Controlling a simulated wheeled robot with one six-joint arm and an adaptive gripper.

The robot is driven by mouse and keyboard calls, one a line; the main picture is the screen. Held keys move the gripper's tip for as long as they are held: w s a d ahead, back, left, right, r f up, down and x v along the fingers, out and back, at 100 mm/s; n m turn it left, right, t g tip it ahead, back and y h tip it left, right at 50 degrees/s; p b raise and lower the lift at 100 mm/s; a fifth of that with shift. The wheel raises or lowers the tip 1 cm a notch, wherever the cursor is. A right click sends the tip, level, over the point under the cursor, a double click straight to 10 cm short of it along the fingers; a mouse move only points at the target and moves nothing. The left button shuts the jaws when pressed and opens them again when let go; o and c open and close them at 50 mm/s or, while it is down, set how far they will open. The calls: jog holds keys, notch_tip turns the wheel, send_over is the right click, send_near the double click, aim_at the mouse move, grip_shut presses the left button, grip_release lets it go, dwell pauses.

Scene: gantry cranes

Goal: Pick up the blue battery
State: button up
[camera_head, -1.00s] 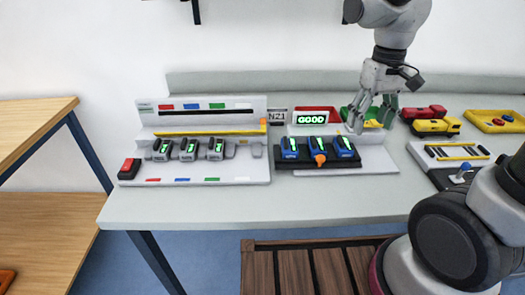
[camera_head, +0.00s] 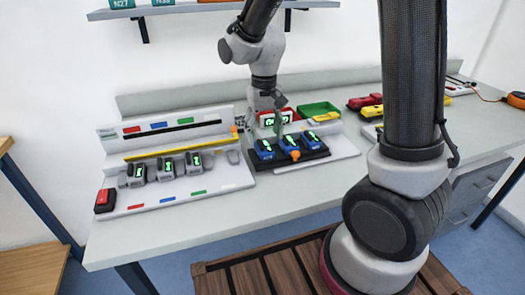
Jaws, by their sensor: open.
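Three blue batteries with green-lit marks sit in a row on a black tray (camera_head: 262,165): the left blue battery (camera_head: 264,149), the middle blue battery (camera_head: 288,143) and the right blue battery (camera_head: 310,139). A small orange piece (camera_head: 295,155) is at the front of the middle one. My gripper (camera_head: 271,120) points down, open and empty, in front of the lit display (camera_head: 268,119). In the picture it is just above the gap between the left and middle batteries. Its fingers partly cover the display, and its exact height is hard to tell.
A green bin (camera_head: 319,109) and red and yellow toy-like items (camera_head: 366,101) are behind to the right. The front table strip is clear.

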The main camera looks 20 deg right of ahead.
aim_at(264, 143)
notch_tip(264, 143, down, 4)
jog(key=shift+f, duration=0.25)
jog(key=c, duration=1.2)
